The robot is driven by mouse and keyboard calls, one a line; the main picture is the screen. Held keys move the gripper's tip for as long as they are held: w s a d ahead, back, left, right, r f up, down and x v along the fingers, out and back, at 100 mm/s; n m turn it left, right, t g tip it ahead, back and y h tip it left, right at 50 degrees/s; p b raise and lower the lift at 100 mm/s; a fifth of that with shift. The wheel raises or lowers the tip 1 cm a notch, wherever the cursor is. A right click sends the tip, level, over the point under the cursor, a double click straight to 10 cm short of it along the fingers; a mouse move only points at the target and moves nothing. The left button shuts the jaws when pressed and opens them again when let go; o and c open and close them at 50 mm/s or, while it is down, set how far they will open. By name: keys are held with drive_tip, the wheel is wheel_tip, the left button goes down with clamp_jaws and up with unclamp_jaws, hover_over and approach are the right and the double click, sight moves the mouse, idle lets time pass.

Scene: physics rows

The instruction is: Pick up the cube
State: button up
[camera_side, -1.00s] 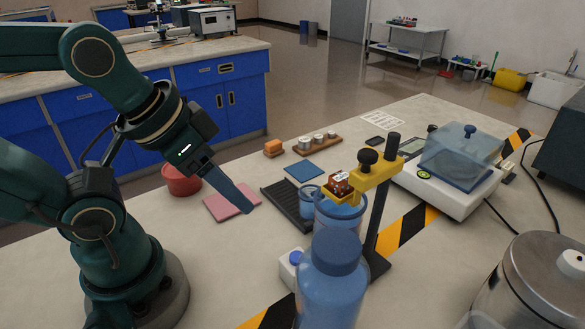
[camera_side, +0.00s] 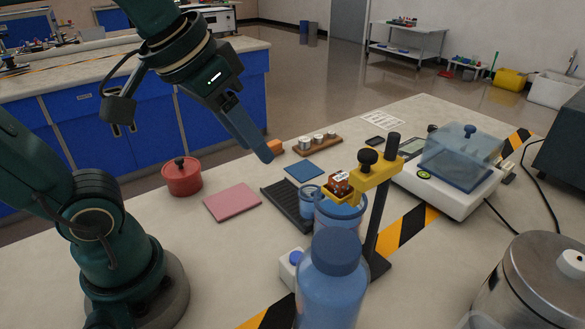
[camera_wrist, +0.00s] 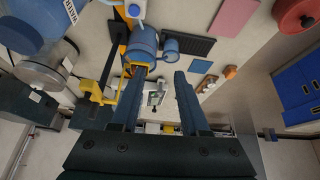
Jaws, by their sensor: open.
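A small reddish-brown cube (camera_side: 339,182) with white markings sits on the yellow clamp arm (camera_side: 372,180) of a black post stand, above a blue container (camera_side: 340,215). My gripper (camera_side: 266,156) is open and empty. In the side view it hangs tilted down to the right, up and left of the cube and apart from it. In the wrist view the two dark fingers (camera_wrist: 160,78) are spread with a gap between them. The yellow clamp and blue container show by the left finger there; the cube is hard to make out in that view.
A tall blue bottle (camera_side: 330,285) stands in front of the clamp. A scale with a clear cover (camera_side: 455,160) is at the right. A red pot (camera_side: 182,177), pink pad (camera_side: 232,202), blue pad (camera_side: 304,171) and orange block (camera_side: 275,146) lie left and behind.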

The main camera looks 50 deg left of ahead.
drive_tip(key=w+d+r, duration=0.1)
drive_tip(key=w+r, duration=0.2)
drive_tip(key=w, duration=0.1)
drive_tip(key=g, duration=0.1)
approach(341, 177)
drive_tip(key=x, duration=0.3)
drive_tip(key=shift+m, duration=0.4)
drive_tip(key=shift+x, duration=2.9)
clamp_jaws()
